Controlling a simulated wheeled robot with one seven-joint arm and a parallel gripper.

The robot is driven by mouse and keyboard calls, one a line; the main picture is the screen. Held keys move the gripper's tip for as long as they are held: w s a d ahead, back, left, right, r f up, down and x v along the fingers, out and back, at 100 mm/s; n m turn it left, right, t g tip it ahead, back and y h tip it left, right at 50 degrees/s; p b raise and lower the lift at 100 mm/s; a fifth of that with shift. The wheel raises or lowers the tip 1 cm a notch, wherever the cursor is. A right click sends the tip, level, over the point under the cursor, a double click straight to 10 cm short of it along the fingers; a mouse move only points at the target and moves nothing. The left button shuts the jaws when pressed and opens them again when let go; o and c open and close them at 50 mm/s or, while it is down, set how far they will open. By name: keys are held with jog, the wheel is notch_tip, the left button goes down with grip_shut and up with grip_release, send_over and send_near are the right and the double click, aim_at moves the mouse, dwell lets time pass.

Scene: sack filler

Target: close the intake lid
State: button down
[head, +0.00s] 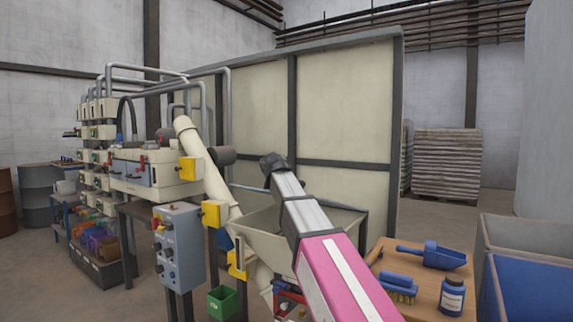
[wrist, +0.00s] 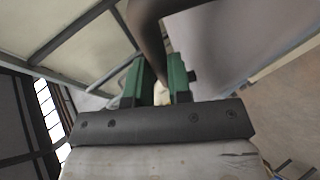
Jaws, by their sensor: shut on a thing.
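In the wrist view, my gripper (wrist: 160,88) has two green fingers shut on a dark curved bar (wrist: 147,32). The bar comes in from the top and bends down between the fingers; I cannot tell if it is the lid's handle. A broad grey surface (wrist: 235,45) fills the upper right behind it, perhaps hopper or lid. In the head view, the grey-beige intake hopper (head: 262,222) stands in the middle, its upper rim partly hidden by my silver and pink arm. I cannot make out the lid clearly there. My gripper is not visible in the head view.
A slanted cream tube (head: 203,170) rises left of the hopper, beside a grey control box (head: 178,246). A wooden table (head: 425,292) at right holds a blue scoop (head: 432,257), a brush (head: 398,290) and a bottle (head: 452,297). A tall panel wall (head: 340,110) stands behind.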

jog(key=shift+t, duration=0.5)
jog(key=s+f, duration=0.1)
jog(key=f, duration=0.3)
jog(key=s+a+f, duration=0.1)
jog(key=f, duration=0.4)
jog(key=s+a+f, duration=0.1)
jog(key=f, duration=0.4)
jog(key=shift+s+a, duration=0.15)
jog(key=shift+a, duration=0.05)
jog(key=shift+s+f+h, duration=0.2)
jog(key=shift+f+h, duration=0.1)
jog(key=shift+f, duration=0.55)
jog(key=c, duration=1.1)
grip_release()
jog(key=shift+o, duration=0.2)
jog(key=v, duration=1)
jog(key=shift+s+r, duration=0.3)
jog(key=shift+r, duration=0.05)
jog(key=shift+a, duration=0.1)
